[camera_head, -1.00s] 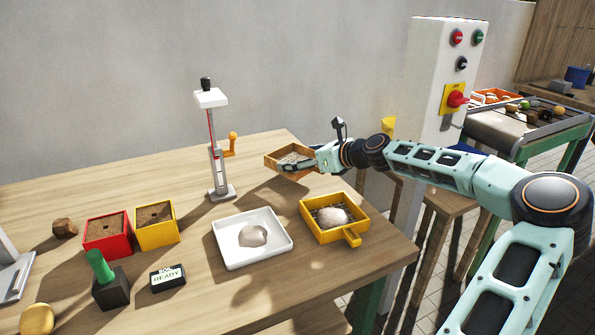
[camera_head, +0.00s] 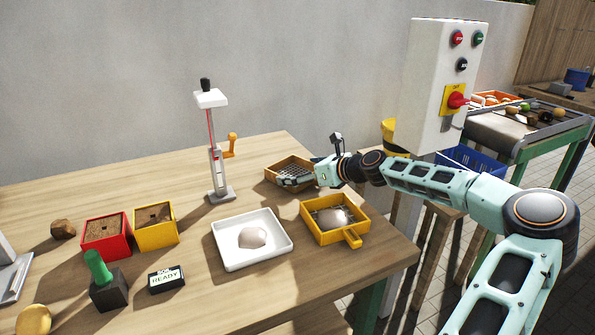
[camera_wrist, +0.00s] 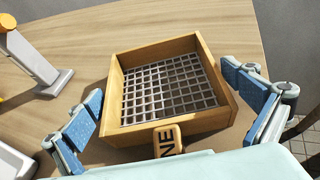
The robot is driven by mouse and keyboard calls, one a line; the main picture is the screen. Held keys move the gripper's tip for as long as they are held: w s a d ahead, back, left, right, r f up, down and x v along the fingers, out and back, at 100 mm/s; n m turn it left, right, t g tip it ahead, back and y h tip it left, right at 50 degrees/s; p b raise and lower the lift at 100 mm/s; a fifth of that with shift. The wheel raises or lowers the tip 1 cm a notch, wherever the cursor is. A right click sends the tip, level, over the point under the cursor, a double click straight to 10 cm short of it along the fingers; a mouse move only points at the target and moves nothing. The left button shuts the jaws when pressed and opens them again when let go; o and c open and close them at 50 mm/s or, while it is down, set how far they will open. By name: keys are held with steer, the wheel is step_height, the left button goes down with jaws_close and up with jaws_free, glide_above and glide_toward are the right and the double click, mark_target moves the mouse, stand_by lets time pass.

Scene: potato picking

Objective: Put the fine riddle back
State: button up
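The fine riddle (camera_head: 290,172) is a wooden square frame with a grey mesh, lying on the table near its back right edge. In the wrist view the riddle (camera_wrist: 165,90) looks empty, and its handle shows the letters "NE". My gripper (camera_wrist: 163,80) is open, its blue-padded fingers spread wide on either side of the riddle's near part and apart from it. In the head view my gripper (camera_head: 312,177) is at the riddle's right side.
A yellow riddle (camera_head: 352,236) with a pale lump sits just in front. A white tray (camera_head: 228,262) with another lump is left of it. A white stand with an orange crank (camera_head: 218,150) rises to the left. Red (camera_head: 107,248) and yellow (camera_head: 157,238) boxes stand further left.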

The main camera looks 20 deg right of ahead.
steer(key=shift+r, duration=0.15)
steer(key=shift+s+d+r, duration=0.15)
steer(key=shift+s+d, duration=0.05)
steer(key=shift+s, duration=0.1)
steer(key=p+v, duration=0.2)
steer(key=v, duration=0.9)
steer(key=shift+s, duration=0.2)
